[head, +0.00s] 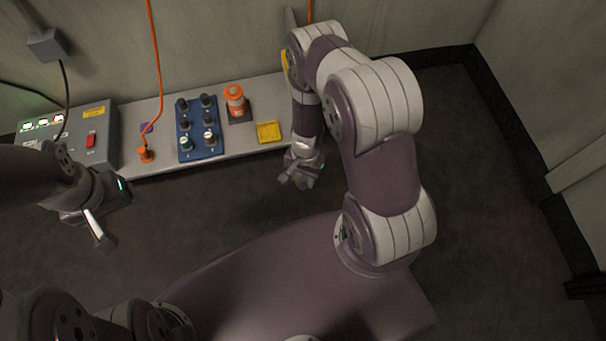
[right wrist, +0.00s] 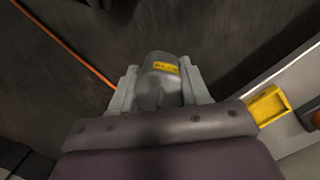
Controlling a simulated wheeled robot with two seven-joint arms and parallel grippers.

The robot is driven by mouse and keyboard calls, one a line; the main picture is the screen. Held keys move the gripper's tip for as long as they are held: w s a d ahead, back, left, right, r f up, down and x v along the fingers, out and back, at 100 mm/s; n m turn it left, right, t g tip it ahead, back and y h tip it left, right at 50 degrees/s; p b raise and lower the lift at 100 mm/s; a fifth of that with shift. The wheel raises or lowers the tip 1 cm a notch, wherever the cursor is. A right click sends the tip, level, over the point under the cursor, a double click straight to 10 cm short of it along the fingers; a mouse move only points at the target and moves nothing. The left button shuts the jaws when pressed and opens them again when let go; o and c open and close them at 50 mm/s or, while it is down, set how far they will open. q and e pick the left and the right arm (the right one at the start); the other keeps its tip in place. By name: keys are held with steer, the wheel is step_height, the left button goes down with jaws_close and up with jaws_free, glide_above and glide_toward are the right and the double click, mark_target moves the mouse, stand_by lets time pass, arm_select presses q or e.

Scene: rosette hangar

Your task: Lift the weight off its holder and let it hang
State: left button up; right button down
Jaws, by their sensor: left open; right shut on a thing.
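The weight (right wrist: 160,82) is a grey block with a yellow label. In the right wrist view it sits between the two fingers of my right gripper (right wrist: 158,92), which is shut on it. In the head view my right gripper (head: 294,178) is at the front edge of the shelf, right of a yellow tray; the weight cannot be clearly told apart there. My left gripper (head: 118,215) is open and empty at the left, in front of the shelf. I cannot tell which thing is the weight's holder; the right arm hides part of the shelf and wall.
The shelf (head: 165,163) carries a grey switch box (head: 92,140), a blue panel with several knobs (head: 198,128), an orange-and-white item (head: 236,100) and the yellow tray (head: 268,132). An orange cord (head: 156,70) drops to an orange plug. Another orange cord (right wrist: 65,45) shows in the right wrist view.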

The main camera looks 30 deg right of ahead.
mark_target(303, 182)
step_height(303, 182, down, 9)
steer(key=b, duration=0.8)
steer(key=shift+f, duration=0.2)
steer(key=shift+c, duration=2.3)
jaws_free()
steer(key=shift+r, duration=0.1)
step_height(303, 182, up, 5)
steer(key=p, duration=0.4)
steer(key=s+d+r+p, duration=0.2)
steer(key=s+r, duration=0.1)
steer(key=s, duration=0.2)
steer(key=s+d+r+p, duration=0.2)
steer(key=s+d+p, duration=0.1)
steer(key=s, duration=0.2)
steer(key=shift+s+d+r, duration=0.15)
steer(key=shift+d+r, duration=0.1)
steer(key=shift+r, duration=0.15)
